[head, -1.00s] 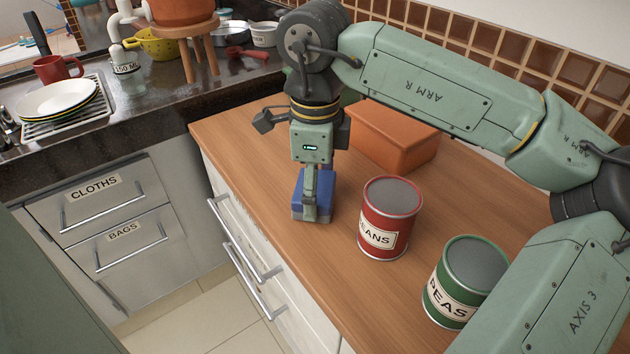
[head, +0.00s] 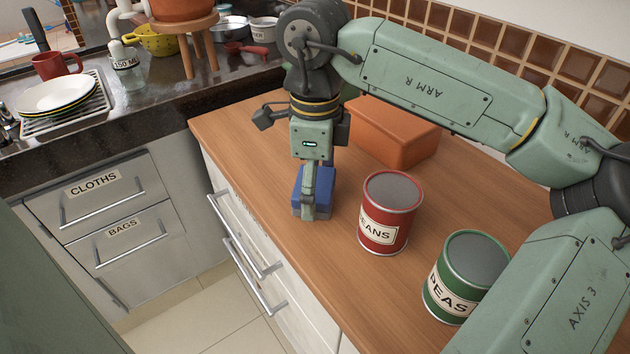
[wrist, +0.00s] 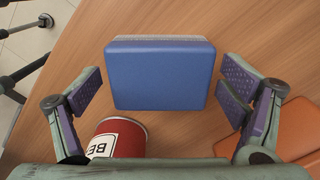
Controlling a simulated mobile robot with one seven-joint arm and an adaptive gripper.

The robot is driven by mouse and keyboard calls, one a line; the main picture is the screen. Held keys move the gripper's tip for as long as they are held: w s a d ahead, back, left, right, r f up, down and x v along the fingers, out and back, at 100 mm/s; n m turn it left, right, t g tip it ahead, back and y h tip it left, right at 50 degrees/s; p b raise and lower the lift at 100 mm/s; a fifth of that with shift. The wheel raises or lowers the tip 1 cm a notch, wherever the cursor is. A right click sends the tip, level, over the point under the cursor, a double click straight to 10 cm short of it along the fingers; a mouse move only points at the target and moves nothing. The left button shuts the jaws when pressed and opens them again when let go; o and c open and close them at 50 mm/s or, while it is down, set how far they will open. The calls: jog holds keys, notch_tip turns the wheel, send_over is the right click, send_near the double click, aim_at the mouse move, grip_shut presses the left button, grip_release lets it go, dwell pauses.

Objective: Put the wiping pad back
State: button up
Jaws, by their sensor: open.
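The wiping pad is a blue block (head: 325,184) with a grey layer along its lower part. It sits on the wooden counter, left of the red can in the head view. My gripper (head: 311,213) points down at it and partly hides it. In the wrist view the blue pad (wrist: 161,75) lies between the two open fingers of my gripper (wrist: 163,92), with a gap on each side. A grey strip shows along its far edge.
A red BEANS can (head: 388,215) stands close to the pad, a green PEAS can (head: 463,277) farther right. An orange box (head: 392,132) sits behind. Drawers labelled CLOTHS (head: 98,188) and BAGS (head: 122,235) are shut at left. The wooden counter (head: 245,140) is clear left of my gripper.

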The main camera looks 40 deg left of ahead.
notch_tip(320, 180, up, 12)
jog(key=shift+r, duration=0.15)
dwell(0.3)
dwell(0.4)
